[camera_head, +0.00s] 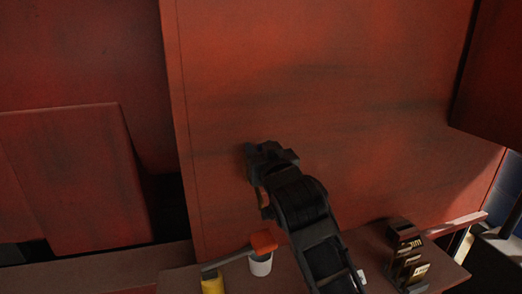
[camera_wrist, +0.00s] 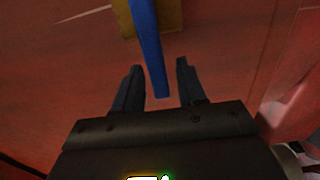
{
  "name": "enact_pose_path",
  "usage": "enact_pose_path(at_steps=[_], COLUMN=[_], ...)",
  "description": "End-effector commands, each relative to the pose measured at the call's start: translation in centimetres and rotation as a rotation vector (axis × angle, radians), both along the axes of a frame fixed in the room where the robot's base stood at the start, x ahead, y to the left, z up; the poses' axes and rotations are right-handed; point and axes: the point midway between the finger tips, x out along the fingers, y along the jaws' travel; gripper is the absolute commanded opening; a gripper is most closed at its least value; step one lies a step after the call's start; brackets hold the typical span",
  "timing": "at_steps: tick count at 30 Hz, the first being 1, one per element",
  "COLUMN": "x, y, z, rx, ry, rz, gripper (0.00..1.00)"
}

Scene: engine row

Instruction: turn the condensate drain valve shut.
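The drain valve shows in the wrist view as a blue lever handle (camera_wrist: 149,45) on a brass-coloured body (camera_wrist: 172,14) against the red panel. The lever runs down from the body, and its free end lies between my fingers. My gripper (camera_wrist: 159,68) is open, one finger on each side of the lever, with a visible gap to both. In the head view my gripper (camera_head: 257,152) is up against the large red panel (camera_head: 330,80), and the valve is hidden behind it.
Below my arm is a reddish ledge (camera_head: 375,240). On it are a tool with an orange head (camera_head: 263,242) and yellow grip (camera_head: 212,283), a white cup (camera_head: 260,265) and dark boxes with gold lettering (camera_head: 408,262). A red block (camera_head: 75,180) juts out at left.

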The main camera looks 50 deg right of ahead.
Motion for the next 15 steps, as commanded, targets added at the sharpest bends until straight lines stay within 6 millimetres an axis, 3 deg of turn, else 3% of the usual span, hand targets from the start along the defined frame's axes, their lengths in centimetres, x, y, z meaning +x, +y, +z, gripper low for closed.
enact_pose_path(at_steps=[12, 15], x=[-0.01, -0.01], y=[0.03, 0.03], z=[-0.01, -0.01], rx=[0.000, 0.000], ry=[0.000, 0.000], rz=[0.000, 0.000], gripper=[0.00, 0.00])
